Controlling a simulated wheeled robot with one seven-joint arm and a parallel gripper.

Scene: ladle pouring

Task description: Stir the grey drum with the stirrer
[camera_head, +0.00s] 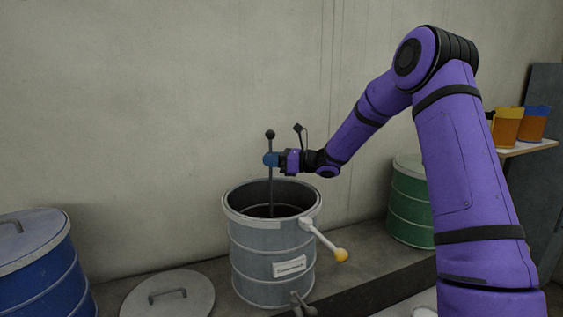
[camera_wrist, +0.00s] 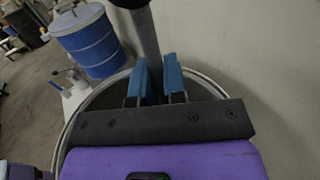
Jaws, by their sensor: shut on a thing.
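The stirrer (camera_head: 270,185) is a thin dark rod with a ball on top, upright over the drum. Its lower end goes down inside the drum's mouth; its tip is hidden. My gripper (camera_head: 270,159) is shut on the stirrer's upper part, above the drum rim. In the wrist view, my gripper's blue fingers (camera_wrist: 160,80) close around the stirrer's grey shaft (camera_wrist: 147,38), and the drum rim (camera_wrist: 85,105) curves behind them.
A white handle with a yellow knob (camera_head: 340,255) sticks out from the drum's right side. A round lid (camera_head: 190,302) lies at the front left. A blue drum (camera_head: 45,270) stands left and a green drum (camera_head: 408,205) right. Orange containers (camera_head: 507,128) sit on a shelf.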

